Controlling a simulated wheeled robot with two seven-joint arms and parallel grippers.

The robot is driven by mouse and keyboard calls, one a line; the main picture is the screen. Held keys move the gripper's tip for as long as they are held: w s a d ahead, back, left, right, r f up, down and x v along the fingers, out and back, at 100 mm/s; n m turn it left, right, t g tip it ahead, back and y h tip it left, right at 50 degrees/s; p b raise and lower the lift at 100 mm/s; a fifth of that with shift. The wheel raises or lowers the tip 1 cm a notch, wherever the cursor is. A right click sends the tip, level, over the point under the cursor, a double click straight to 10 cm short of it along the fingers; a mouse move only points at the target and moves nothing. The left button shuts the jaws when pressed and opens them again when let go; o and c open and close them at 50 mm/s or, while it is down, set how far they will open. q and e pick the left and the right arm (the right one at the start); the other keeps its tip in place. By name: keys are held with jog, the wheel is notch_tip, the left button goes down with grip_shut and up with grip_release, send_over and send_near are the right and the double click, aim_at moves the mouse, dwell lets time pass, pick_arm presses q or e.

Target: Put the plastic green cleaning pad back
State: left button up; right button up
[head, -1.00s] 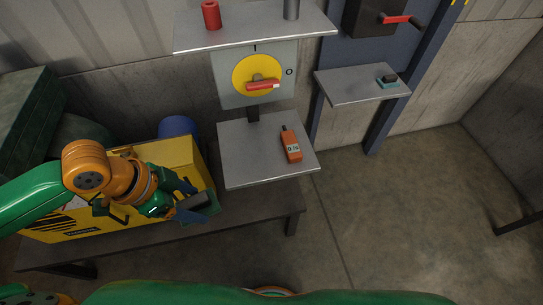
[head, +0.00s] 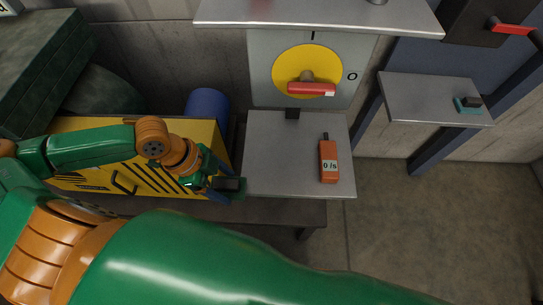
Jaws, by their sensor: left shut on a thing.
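The green cleaning pad (head: 233,194), with a dark grey top, is in the head view just left of the middle shelf. My left gripper (head: 214,186) is shut on it and holds it in front of the yellow box's right end, by the shelf's left edge. The gripper's fingers partly hide the pad. Whether the pad touches anything below cannot be told. My right gripper is not in view.
The middle grey shelf (head: 268,165) carries an orange meter (head: 328,160); its left part is clear. A teal pad with a black top (head: 468,104) lies on the right shelf (head: 408,96). A yellow box (head: 90,180) stands on the dark bench (head: 285,214). A yellow dial with a red handle (head: 310,88) is above.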

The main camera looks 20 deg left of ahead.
aim_at(276, 165)
pick_arm(q)
jog(key=w+d, duration=0.2)
jog(key=w, duration=0.1)
jog(key=w+d+p, duration=0.1)
jog(key=w+d, duration=0.2)
jog(key=shift+w+d, duration=0.2)
jog(key=shift+w, duration=0.15)
jog(key=w+d+p, duration=0.1)
jog(key=w+d, duration=0.1)
jog(key=w, duration=0.1)
jog(key=shift+d, duration=0.35)
jog(key=shift+w+p, duration=0.15)
jog(key=shift+p, duration=0.2)
jog(key=shift+f, duration=0.2)
jog(key=o, duration=1.2)
jog(key=shift+f, duration=0.1)
jog(key=shift+o, duration=0.2)
jog(key=v, duration=1.2)
